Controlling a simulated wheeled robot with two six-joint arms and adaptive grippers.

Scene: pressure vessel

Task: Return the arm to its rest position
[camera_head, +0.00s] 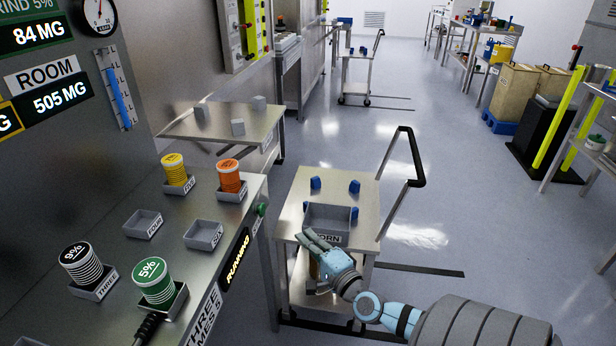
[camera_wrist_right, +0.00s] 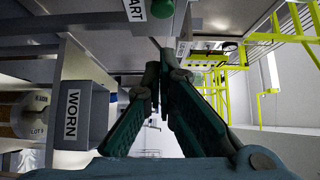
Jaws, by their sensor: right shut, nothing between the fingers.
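My right arm (camera_head: 470,322) comes in from the lower right in the head view. Its gripper (camera_head: 312,238) is shut and empty, over the front of the cart beside the grey bin labelled WORN (camera_head: 343,214). In the right wrist view the two dark green fingers (camera_wrist_right: 164,62) come together at their tips with nothing between them. The WORN bin (camera_wrist_right: 88,103) shows to the left of the fingers there. The gripper hides part of the bin's front in the head view. My left gripper is not in view.
The left bench (camera_head: 190,215) holds labelled trays with yellow, orange, black and green ribbed pieces. The floor (camera_head: 440,190) right of the cart is clear.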

